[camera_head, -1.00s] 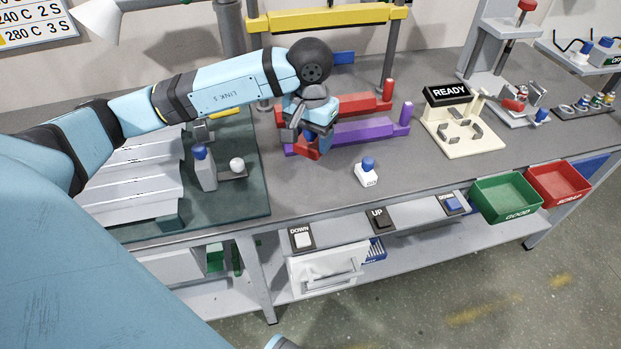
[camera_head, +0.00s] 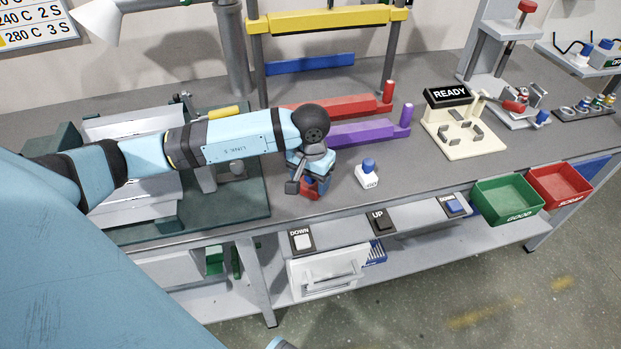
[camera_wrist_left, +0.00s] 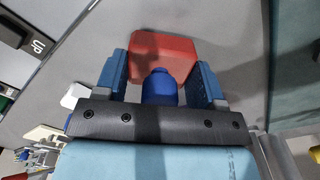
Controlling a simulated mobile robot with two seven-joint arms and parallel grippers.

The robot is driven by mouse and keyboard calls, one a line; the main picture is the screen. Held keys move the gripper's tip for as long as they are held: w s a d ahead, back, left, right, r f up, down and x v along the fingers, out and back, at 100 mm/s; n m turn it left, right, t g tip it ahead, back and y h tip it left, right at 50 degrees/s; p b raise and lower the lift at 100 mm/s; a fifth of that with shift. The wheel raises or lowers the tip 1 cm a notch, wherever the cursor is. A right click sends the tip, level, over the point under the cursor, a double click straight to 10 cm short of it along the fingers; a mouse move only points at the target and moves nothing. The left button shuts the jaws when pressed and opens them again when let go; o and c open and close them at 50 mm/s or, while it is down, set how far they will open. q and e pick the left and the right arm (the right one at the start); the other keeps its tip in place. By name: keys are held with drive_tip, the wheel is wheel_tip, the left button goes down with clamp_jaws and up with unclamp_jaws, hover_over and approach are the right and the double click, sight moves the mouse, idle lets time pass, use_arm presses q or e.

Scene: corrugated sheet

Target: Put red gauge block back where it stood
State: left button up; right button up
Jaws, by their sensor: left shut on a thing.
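The red gauge block (camera_head: 309,191) with a blue knob is in my left gripper (camera_head: 304,182), over the grey bench near its front edge. In the left wrist view the gripper (camera_wrist_left: 160,72) has its two blue fingers on either side of the red block (camera_wrist_left: 163,50), with the blue knob (camera_wrist_left: 160,88) between them. Whether the block touches the bench I cannot tell. A white block (camera_head: 367,178) with a blue knob stands upright just right of the gripper. A grey block (camera_head: 205,179) stands on the green mat, its top hidden by my left arm. My right gripper is out of view.
Purple (camera_head: 360,132) and red (camera_head: 340,107) bars lie behind the gripper, under a yellow crossbar (camera_head: 330,20). Button panels (camera_head: 302,240) line the front edge. A green bin (camera_head: 506,199) and a red bin (camera_head: 558,187) hang at the right.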

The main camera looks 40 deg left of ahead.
use_arm(q)
drive_tip(key=shift+f+b, duration=0.2)
drive_tip(key=shift+b, duration=0.1)
drive_tip(key=o, duration=1)
drive_tip(key=shift+o, duration=0.2)
drive_tip(key=shift+r, duration=0.1)
drive_tip(key=shift+r+p, duration=0.25)
drive_tip(key=shift+p, duration=0.2)
wheel_tip(320, 180, up, 12)
drive_tip(key=shift+f, duration=0.1)
